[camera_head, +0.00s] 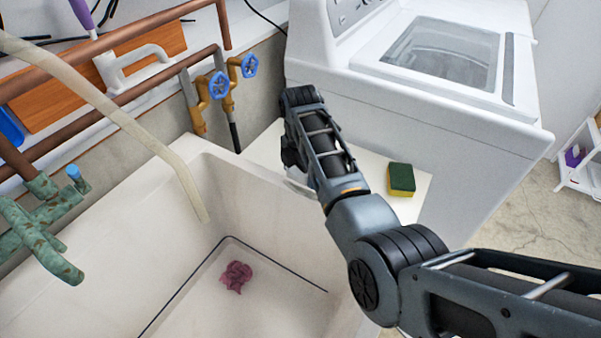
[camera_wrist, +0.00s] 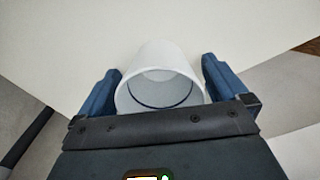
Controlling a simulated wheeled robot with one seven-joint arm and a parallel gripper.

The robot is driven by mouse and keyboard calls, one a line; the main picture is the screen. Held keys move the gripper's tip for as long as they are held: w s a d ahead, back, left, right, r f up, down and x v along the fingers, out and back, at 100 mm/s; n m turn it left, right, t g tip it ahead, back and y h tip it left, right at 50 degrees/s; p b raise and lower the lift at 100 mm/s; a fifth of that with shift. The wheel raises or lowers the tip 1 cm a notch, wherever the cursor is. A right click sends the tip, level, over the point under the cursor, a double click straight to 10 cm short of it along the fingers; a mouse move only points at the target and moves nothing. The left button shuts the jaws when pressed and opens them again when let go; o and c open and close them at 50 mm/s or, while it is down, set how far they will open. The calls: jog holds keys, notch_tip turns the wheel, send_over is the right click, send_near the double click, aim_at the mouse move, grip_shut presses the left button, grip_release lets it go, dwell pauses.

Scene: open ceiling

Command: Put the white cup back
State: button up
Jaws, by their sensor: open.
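The white cup (camera_wrist: 160,62) is in the wrist view, with its round open mouth toward the camera. My gripper (camera_wrist: 162,72) is open, with one blue finger on each side of the cup. The right finger is very close to the cup wall, and I cannot tell if it touches. In the head view my gripper (camera_head: 295,160) is low over the pale ledge between the sink and the washing machine, mostly hidden by my arm. A small white part, perhaps the cup, shows below it there.
A green and yellow sponge (camera_head: 401,179) lies on the ledge (camera_head: 412,208) right of my arm. The deep sink (camera_head: 140,230) holds a crumpled pink cloth (camera_head: 236,277). A white washing machine (camera_head: 420,110) stands behind. Pipes with blue valves (camera_head: 219,84) run along the wall.

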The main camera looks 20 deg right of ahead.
jog(key=shift+r, duration=0.1)
notch_tip(320, 180, up, 12)
dwell(0.5)
dwell(0.5)
